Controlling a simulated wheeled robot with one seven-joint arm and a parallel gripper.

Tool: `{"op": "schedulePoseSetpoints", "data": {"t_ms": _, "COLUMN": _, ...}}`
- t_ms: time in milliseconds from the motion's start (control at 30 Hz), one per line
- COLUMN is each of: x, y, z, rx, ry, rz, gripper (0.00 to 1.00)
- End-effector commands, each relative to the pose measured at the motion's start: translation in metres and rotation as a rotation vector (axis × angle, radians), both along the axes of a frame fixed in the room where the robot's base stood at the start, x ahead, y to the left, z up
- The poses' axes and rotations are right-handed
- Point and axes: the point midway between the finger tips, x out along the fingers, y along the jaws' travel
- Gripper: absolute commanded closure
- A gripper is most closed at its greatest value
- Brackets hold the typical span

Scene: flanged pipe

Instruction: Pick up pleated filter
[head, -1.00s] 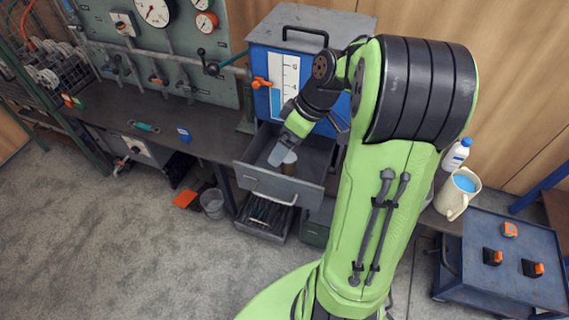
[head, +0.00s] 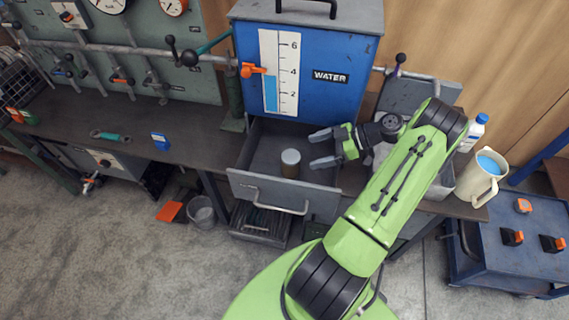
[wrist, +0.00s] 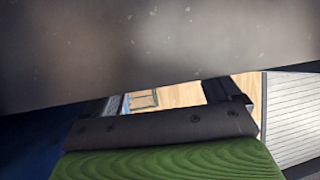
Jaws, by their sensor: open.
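In the head view, a small cylinder with a pale top and brownish side, apparently the pleated filter (head: 290,164), stands upright in the open grey drawer (head: 268,190). Pleats are too small to make out. My gripper (head: 314,150) is open at the drawer's right side. Its two grey fingers point left toward the cylinder, apart from it, with nothing between them. In the wrist view, a blurred grey surface (wrist: 150,45) fills the top and a pale ribbed surface (wrist: 291,115) shows at right. I cannot tell what either belongs to.
The blue water tank (head: 335,80) stands directly behind the drawer. A cream jug (head: 482,180) and white bottle (head: 473,132) stand right of my arm. A lower drawer (head: 262,222) is open too. The bench (head: 200,130) left of the drawer is mostly clear.

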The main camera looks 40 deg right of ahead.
Motion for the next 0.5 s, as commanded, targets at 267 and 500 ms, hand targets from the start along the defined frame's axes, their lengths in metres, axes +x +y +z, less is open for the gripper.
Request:
{"op": "schedulePoseSetpoints", "data": {"t_ms": 267, "x": 0.028, "y": 0.031, "z": -0.026, "rx": 0.002, "ry": 0.005, "rz": 0.007, "gripper": 0.10}}
{"op": "schedulePoseSetpoints", "data": {"t_ms": 500, "x": 0.040, "y": 0.044, "z": -0.034, "rx": -0.002, "ry": 0.005, "rz": 0.003, "gripper": 0.10}}
